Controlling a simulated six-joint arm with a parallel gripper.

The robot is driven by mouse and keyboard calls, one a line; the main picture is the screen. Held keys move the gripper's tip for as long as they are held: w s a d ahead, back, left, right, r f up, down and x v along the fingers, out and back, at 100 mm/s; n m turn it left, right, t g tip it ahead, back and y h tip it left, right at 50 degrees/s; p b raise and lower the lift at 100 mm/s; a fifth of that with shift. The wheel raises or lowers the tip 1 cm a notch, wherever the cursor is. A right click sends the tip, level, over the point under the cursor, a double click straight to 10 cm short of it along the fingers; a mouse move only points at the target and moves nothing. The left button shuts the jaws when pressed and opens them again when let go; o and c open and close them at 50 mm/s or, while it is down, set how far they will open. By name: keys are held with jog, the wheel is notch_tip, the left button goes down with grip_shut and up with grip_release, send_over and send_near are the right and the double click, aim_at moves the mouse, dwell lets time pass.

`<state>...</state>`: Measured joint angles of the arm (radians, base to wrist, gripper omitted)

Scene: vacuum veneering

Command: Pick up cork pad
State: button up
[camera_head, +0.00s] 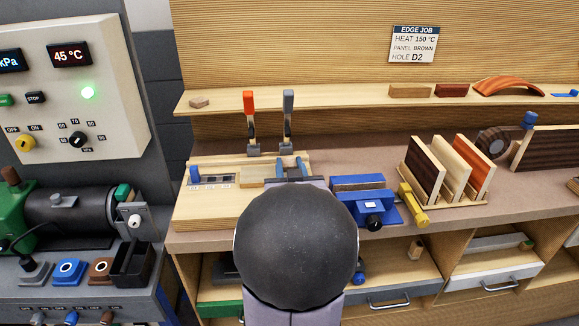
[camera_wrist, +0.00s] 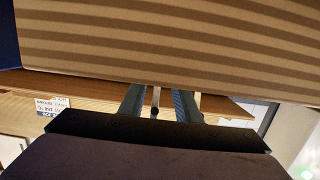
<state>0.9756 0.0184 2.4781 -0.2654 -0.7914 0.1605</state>
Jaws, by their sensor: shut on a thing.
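A small brown, flat, many-sided piece (camera_head: 199,102) lies at the left end of the wall shelf; it looks like the cork pad, but I cannot be sure. My gripper (camera_head: 292,167) is well below and right of it, over the pale wooden fixture (camera_head: 218,207) on the bench. Its blue-grey fingers show in the wrist view (camera_wrist: 158,103), a little apart. A thin grey rod with a dark end shows between them. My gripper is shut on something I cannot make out. My dark round wrist hides part of the fixture.
A blue vise-like device (camera_head: 358,203) and a rack of panels (camera_head: 455,203) stand to the right. A control box (camera_head: 75,90) stands at the left. The shelf (camera_head: 340,98) has free room in the middle.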

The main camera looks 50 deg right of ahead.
aim_at(289, 166)
jog(key=shift+r, duration=0.65)
notch_tip(289, 166, up, 2)
jog(key=shift+w+r, duration=0.1)
jog(key=w+a, duration=1.2)
jog(key=shift+w+a+b, duration=0.3)
jog(key=shift+a+b, duration=0.05)
jog(key=shift+b, duration=0.05)
